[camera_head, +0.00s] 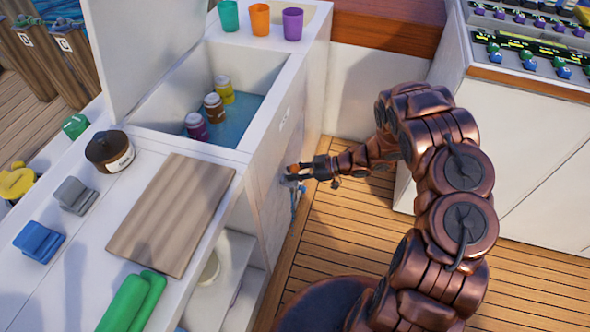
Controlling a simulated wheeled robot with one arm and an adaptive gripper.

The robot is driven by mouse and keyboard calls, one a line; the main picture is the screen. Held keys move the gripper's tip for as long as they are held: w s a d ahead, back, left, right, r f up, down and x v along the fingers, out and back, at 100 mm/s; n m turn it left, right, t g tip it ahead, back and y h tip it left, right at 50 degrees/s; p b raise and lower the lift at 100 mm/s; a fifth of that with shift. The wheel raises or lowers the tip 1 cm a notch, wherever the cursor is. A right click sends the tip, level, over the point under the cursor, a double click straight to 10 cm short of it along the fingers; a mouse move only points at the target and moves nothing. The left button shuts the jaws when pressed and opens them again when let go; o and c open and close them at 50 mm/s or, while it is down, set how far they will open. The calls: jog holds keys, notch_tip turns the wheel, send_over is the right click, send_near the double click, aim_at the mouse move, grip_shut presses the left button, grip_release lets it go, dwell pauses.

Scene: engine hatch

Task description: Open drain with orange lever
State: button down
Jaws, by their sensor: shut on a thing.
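My gripper (300,172) is at the right-hand side of the white cabinet, low beside its outer wall. It is shut on a small part at that wall, which its fingers largely hide. A small grey-blue piece (297,192) shows just below the fingers. No orange lever can be made out; it may be hidden by the gripper. The open sink or cooler basin (243,112) in the cabinet top holds bluish water with several lidded jars: one purple (196,126), one brown (214,108) and one yellow (223,89).
A wooden board (175,215), brown pot (110,151) and green rolls (133,301) lie on the counter. Green, orange and purple cups (292,23) stand behind the basin. A raised white lid (135,45) stands at its left. A control console (525,90) is at the right, with wooden deck between.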

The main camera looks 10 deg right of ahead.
jog(key=shift+r, duration=0.1)
jog(key=c, duration=1)
grip_release()
jog(key=shift+d, duration=0.1)
jog(key=shift+d, duration=0.15)
jog(key=v, duration=1.1)
jog(key=shift+d+r, duration=0.25)
jog(key=shift+d, duration=0.05)
